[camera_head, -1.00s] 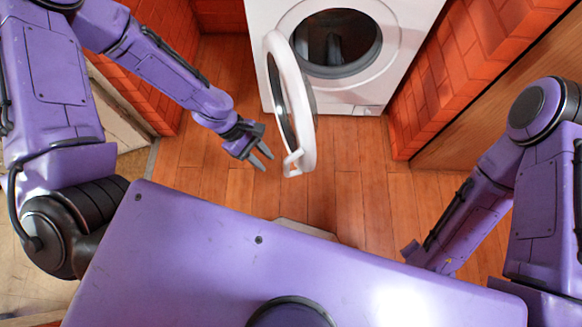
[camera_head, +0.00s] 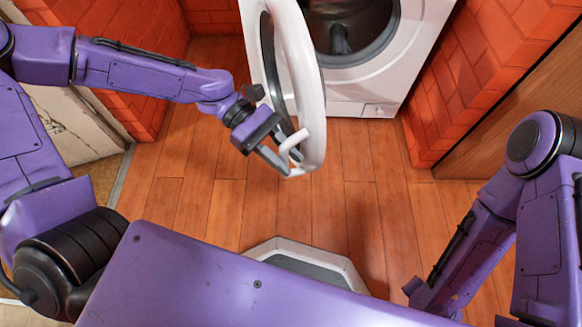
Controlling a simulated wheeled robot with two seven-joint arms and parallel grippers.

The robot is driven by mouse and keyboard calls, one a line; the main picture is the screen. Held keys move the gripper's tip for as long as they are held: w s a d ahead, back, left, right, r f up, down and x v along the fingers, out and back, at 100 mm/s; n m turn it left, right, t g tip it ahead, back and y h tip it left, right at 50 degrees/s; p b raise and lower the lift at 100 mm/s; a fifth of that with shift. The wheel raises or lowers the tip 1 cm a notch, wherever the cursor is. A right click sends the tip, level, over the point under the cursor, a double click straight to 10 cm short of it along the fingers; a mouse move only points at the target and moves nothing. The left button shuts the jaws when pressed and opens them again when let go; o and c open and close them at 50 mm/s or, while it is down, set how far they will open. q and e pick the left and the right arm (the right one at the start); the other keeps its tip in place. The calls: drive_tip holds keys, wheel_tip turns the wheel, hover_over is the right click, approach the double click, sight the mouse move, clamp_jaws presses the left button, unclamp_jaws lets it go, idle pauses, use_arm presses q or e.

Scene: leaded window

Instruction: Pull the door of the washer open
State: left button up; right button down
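The white washer (camera_head: 425,62) stands at the top centre. Its round door (camera_head: 310,75) is swung open, nearly edge-on, to the left of the dark drum opening (camera_head: 345,35). A white handle (camera_head: 294,143) is at the door's lower edge. My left gripper (camera_head: 283,155) reaches in from the left, with its fingers right at the handle. One finger shows on the near left side of the handle. The other is partly hidden by the door, so I cannot tell whether the fingers close on it. My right arm (camera_head: 470,240) is low at the right; its gripper is hidden.
Red brick walls (camera_head: 475,70) flank the washer on both sides. The wooden floor (camera_head: 350,215) in front of it is clear. My own base shows at the bottom centre. A wooden panel (camera_head: 520,100) stands at the right.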

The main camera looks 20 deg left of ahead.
use_arm(q)
drive_tip(key=shift+x, duration=0.85)
use_arm(e)
drive_tip(key=shift+s+f+n+g, duration=0.25)
drive_tip(key=shift+f+n+g, duration=0.05)
drive_tip(key=shift+f, duration=0.2)
use_arm(q)
drive_tip(key=shift+c, duration=0.3)
